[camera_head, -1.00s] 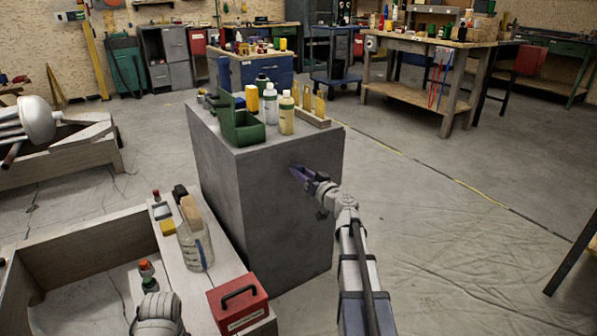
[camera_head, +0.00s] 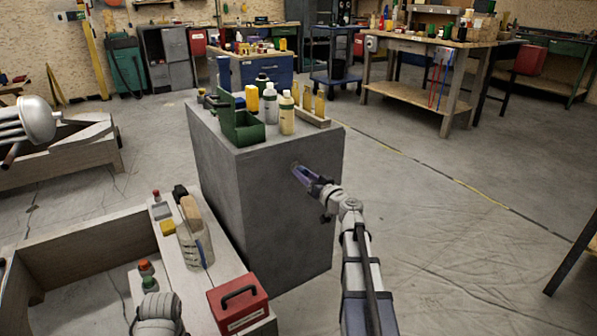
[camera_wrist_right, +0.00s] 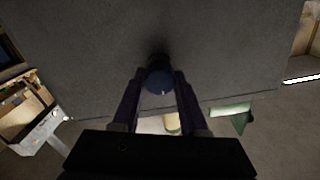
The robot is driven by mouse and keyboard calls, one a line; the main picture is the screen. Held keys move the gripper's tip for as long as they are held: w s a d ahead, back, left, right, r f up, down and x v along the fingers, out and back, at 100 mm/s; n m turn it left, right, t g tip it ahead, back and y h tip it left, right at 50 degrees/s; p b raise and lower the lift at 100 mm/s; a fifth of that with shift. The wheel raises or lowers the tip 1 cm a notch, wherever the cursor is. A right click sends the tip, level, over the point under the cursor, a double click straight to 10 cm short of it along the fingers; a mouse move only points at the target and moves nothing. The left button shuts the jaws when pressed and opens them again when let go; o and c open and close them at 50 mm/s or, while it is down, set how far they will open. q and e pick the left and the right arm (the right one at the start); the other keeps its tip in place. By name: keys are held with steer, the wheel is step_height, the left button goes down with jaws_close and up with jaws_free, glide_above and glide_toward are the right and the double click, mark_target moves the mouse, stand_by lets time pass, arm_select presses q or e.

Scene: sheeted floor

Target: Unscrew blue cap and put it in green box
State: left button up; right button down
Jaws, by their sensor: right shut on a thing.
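A dark blue round cap (camera_wrist_right: 158,82) sits against the grey face of a block (camera_head: 285,205), between my fingers in the right wrist view. My right gripper (camera_head: 299,170) reaches the block's front face and is shut on the cap. In the head view the fingers cover most of the cap. Whether its thread is free cannot be told. The green box (camera_head: 246,134) stands open on top of the block, left of and above my gripper. Its inside is mostly out of sight.
A white bottle (camera_head: 271,103) and a yellowish bottle (camera_head: 287,115) stand right of the green box, by a wooden holder (camera_head: 318,122). A red toolbox (camera_head: 239,302) sits at the lower left. Open floor (camera_head: 450,240) lies right of the block.

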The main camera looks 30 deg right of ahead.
steer(key=shift+s+d, duration=0.1)
steer(key=shift+s, duration=1.5)
steer(key=shift+s, duration=0.15)
steer(key=s, duration=0.3)
steer(key=shift+s+d, duration=0.15)
steer(key=shift+s, duration=0.25)
steer(key=shift+r, duration=0.1)
step_height(320, 180, up, 48)
steer(key=p, duration=4.8)
